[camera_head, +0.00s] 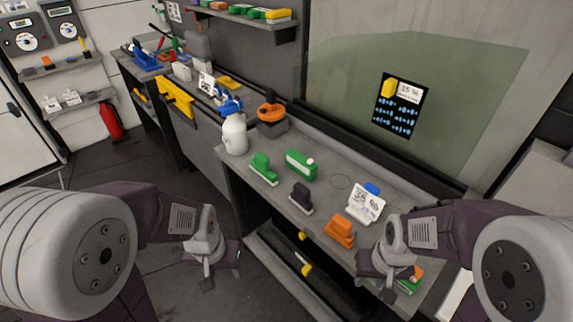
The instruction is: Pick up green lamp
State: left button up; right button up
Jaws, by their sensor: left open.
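Two green things lie on the grey workbench (330,181). One is a green block with a pale base (263,169); the other is a green piece with white parts (301,164). I cannot tell which one is the green lamp. My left gripper (222,271) is open and empty, in front of the bench and to the left of both green things. My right gripper (388,279) is over the bench's near right end, beside a small green and orange thing (411,283) that it partly hides. I cannot tell whether its jaws are open.
A white spray bottle with a blue head (234,134) and an orange round tool (271,113) stand behind the green things. A tinted window (450,85) rises behind.

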aim_at(295, 160)
jog(key=i+j+z, duration=0.5)
jog(key=j, duration=0.45)
jog(key=i+j+z, duration=0.25)
jog(key=j+z, duration=0.25)
jog(key=j, duration=0.6)
jog(key=j+z, duration=0.5)
jog(key=j, duration=0.65)
jog(key=k+j+z, duration=0.1)
jog(key=j+z, duration=0.4)
jog(key=j, duration=0.7)
